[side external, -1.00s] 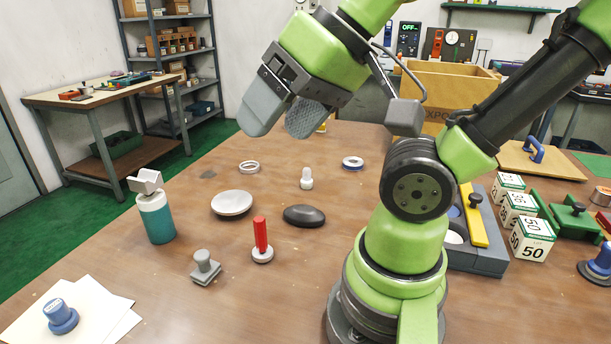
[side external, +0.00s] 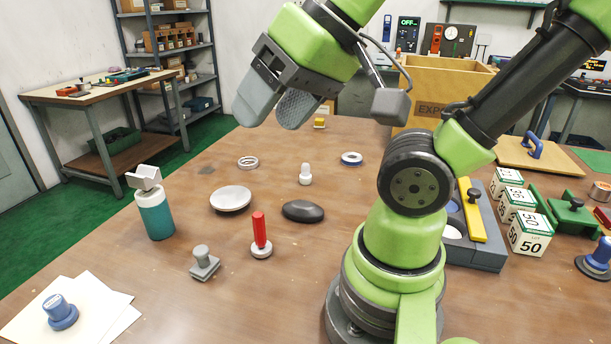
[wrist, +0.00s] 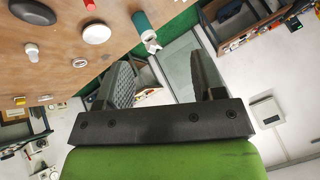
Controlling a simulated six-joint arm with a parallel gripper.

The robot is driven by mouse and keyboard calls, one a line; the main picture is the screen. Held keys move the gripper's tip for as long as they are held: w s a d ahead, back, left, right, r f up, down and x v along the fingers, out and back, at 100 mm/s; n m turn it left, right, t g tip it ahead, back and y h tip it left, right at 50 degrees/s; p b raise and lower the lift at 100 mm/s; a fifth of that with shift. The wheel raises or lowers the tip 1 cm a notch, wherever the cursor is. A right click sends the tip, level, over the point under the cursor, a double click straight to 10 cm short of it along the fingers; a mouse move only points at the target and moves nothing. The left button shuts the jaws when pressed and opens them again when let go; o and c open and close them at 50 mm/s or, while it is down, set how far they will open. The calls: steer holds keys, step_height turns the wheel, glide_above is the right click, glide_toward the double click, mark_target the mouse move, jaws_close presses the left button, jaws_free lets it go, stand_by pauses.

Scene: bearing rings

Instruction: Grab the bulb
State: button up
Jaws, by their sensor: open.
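My gripper (side external: 268,112) is high above the table, up and to the left of the bulb in the side view. Its two grey fingers are apart with nothing between them. In the wrist view my gripper (wrist: 160,75) faces the wall and floor beyond the table, with the bulb well to the left.
Around the bulb are a black rounded object (side external: 303,211), a white disc (side external: 231,198), a pale ring (side external: 248,162), a blue-white ring (side external: 351,159) and a red-handled piece (side external: 260,236). A wooden box (side external: 444,92) stands behind. Table between these is bare.

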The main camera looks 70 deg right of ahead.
steer(key=w+d+m+h, duration=0.2)
steer(key=w+d, duration=0.5)
steer(key=w, duration=0.1)
steer(key=m+g+h, duration=0.3)
steer(key=g, duration=0.1)
glide_above(307, 166)
steer(key=s+a, duration=0.2)
step_height(307, 166, down, 21)
steer(key=x, duration=0.3)
steer(key=shift+w+d+f, duration=0.15)
steer(key=shift+d+f, duration=0.1)
steer(key=shift+f, duration=0.05)
steer(key=shift+x, duration=3.15)
steer(key=shift+a+f, duration=0.1)
steer(key=shift+a, duration=0.05)
steer(key=c, duration=1)
